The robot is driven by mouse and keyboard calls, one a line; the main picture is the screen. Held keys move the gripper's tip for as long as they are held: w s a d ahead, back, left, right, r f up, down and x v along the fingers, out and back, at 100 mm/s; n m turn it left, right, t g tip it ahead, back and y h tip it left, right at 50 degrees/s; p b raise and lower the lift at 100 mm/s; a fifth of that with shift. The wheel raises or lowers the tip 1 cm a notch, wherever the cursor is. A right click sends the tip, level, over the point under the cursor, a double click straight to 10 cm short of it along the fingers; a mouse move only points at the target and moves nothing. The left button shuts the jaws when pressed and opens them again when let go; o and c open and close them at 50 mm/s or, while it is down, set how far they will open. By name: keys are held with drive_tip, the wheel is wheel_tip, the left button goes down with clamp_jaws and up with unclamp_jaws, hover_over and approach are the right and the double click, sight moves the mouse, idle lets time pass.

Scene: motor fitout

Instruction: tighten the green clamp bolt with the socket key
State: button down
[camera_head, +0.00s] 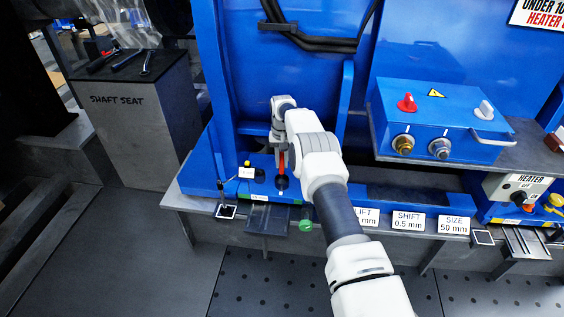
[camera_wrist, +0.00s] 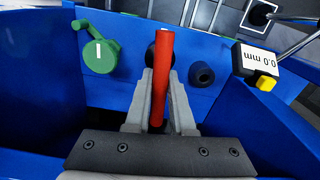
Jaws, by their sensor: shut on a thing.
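The red-handled socket key (camera_head: 282,161) is upright in my gripper (camera_head: 283,148), above a dark round seat on the blue ledge. In the wrist view the red key (camera_wrist: 163,80) lies between the two grey fingers of my gripper (camera_wrist: 160,110), which is shut on it. A dark round part shows behind the key's far end; I cannot tell whether the key sits in it or is clear of it. A green round part with a white mark and a short lever (camera_wrist: 98,55) is left of the key. A green round part (camera_head: 305,225) also shows at the ledge's front in the head view.
A second dark round seat (camera_wrist: 201,74) is right of the key. Beyond it stands a small display reading 0.0 mm (camera_wrist: 256,62) with a yellow button. Blue walls close in on both sides. A blue control box (camera_head: 440,120) is to the right.

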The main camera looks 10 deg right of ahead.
drive_tip(key=shift+r+m, duration=0.1)
drive_tip(key=shift+m, duration=1.6)
drive_tip(key=shift+m, duration=2.8)
drive_tip(key=shift+n, duration=0.4)
